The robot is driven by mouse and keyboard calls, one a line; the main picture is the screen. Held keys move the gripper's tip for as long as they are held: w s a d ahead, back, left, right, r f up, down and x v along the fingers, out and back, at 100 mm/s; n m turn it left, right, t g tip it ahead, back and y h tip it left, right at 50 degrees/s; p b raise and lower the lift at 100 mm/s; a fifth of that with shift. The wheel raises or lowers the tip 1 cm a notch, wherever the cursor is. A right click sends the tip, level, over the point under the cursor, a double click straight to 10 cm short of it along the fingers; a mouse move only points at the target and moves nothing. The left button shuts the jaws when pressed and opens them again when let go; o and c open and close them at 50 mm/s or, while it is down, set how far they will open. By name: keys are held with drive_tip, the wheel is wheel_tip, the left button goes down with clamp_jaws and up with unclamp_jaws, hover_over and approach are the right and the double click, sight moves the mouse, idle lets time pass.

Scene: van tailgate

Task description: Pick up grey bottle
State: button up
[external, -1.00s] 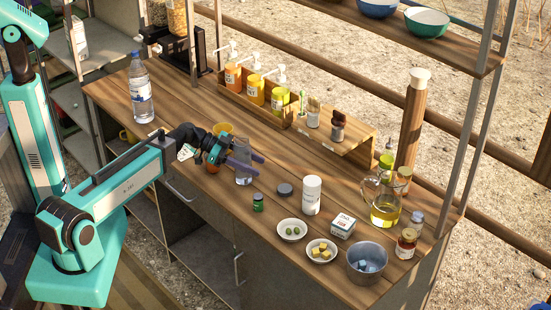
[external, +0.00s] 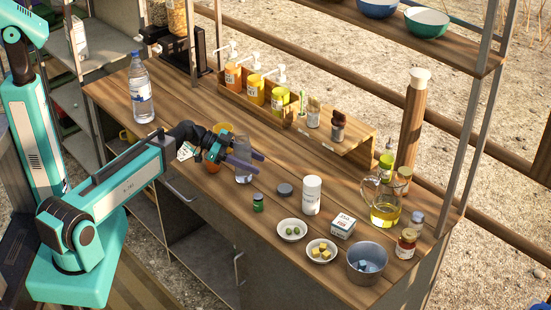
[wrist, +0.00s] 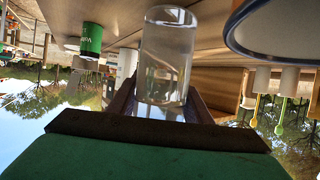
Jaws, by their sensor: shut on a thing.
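My gripper (external: 246,160) reaches over the middle of the wooden counter, with its fingers shut around a clear, greyish bottle (external: 243,174). The bottle looks upright, and the fingers hide part of its upper half. In the wrist view the see-through bottle (wrist: 165,60) stands between the two fingers (wrist: 165,108), in an upside-down picture. I cannot tell if its base touches the counter.
A water bottle (external: 140,90) stands at the left. Pump bottles (external: 254,90) line the back.

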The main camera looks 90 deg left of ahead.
sight(248, 137)
drive_tip(key=shift+r+b, duration=1)
drive_tip(key=shift+r, duration=3.5)
drive_tip(key=shift+r, duration=0.1)
